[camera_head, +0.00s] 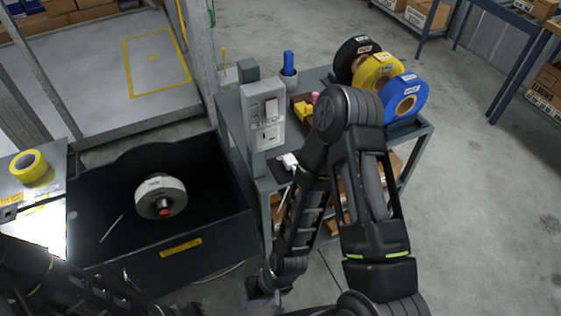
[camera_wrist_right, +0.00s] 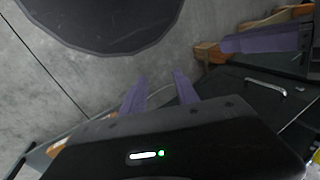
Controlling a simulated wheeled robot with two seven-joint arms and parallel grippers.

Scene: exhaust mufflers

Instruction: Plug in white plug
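The white plug (camera_head: 288,160) lies near the left edge of the grey cart, below the grey post. A socket panel (camera_head: 268,130) with a red switch is fixed to the post's front. My right gripper (camera_head: 257,303) hangs low beside the cart, well below the plug and apart from it. In the right wrist view its two purple-grey fingers (camera_wrist_right: 159,88) stand apart with nothing between them. My left arm enters at the lower left, but its gripper is not visible.
Black, yellow and blue tape rolls (camera_head: 404,98) stand on the cart (camera_head: 425,130). A dark open bin (camera_head: 215,215) holding a white-and-black reel (camera_head: 161,196) is to the left. A yellow tape roll (camera_head: 28,166) lies on a side table.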

